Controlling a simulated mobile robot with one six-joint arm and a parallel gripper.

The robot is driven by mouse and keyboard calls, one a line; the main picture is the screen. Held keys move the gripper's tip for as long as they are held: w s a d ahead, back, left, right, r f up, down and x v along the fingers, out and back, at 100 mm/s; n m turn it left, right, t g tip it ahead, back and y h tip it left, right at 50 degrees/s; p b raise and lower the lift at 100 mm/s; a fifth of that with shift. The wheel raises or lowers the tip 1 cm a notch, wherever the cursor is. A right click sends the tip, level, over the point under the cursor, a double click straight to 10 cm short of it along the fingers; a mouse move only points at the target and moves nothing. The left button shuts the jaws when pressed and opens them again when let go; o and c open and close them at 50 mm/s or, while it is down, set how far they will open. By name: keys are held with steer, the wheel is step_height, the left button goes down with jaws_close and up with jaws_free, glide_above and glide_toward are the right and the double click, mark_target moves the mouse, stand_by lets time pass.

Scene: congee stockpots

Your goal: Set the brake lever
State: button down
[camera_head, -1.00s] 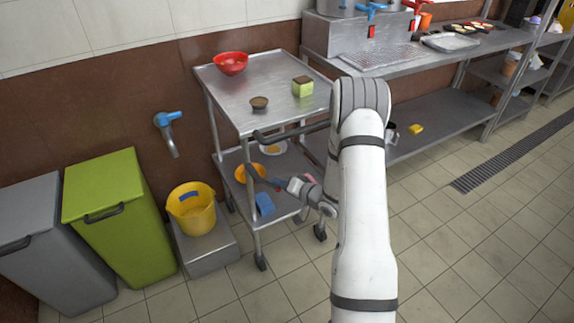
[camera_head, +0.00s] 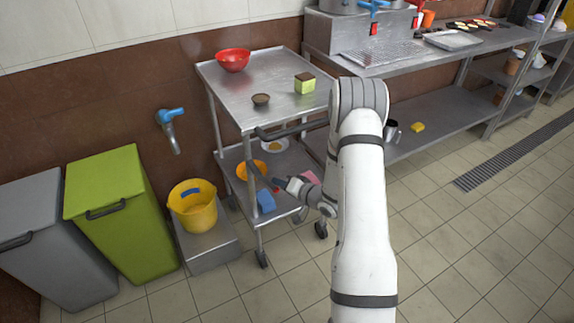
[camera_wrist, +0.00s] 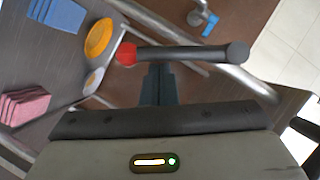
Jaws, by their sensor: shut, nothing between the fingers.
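The brake lever (camera_wrist: 190,54) is a dark bar with a red tip on the steel cart. In the wrist view it lies across the picture just beyond my fingertips. In the head view the lever (camera_head: 262,176) slants down to its red end, close to my gripper (camera_head: 277,183).
The cart (camera_head: 225,88) carries a red bowl (camera_head: 232,60), a small brown bowl (camera_head: 261,99) and a green-sided block (camera_head: 304,84) on top. A yellow bucket (camera_head: 192,206) stands to the left.

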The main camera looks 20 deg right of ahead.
steer(key=s+d+r+p, duration=0.2)
steer(key=s+d+r, duration=0.2)
steer(key=s+d, duration=0.2)
steer(key=d, duration=0.2)
steer(key=shift+s+d, duration=0.3)
steer(key=shift+r, duration=0.15)
step_height(320, 180, up, 10)
steer(key=w+d+n+g+h+p, duration=0.1)
steer(key=w+n+g+h+p, duration=0.15)
steer(key=h, duration=0.35)
steer(key=s+r+g+h+p, duration=0.2)
steer(key=s+r+h+p, duration=0.25)
steer(key=r, duration=0.75)
steer(key=s+a+r+g+p, duration=0.1)
steer(key=s+a+r, duration=0.2)
steer(key=s, duration=0.4)
steer(key=s+a+r+n+g+y+p, duration=0.1)
steer(key=s+a+r, duration=0.3)
steer(key=s, duration=0.4)
steer(key=s+a+r+n+g+y+p, duration=0.1)
steer(key=s+a+r+g, duration=0.2)
steer(key=s, duration=0.5)
steer(key=shift+s+a+r, duration=0.15)
steer(key=shift+a+r, duration=0.45)
steer(key=shift+a, duration=0.65)
steer(key=c, duration=2.2)
jaws_free()
steer(key=shift+g, duration=0.25)
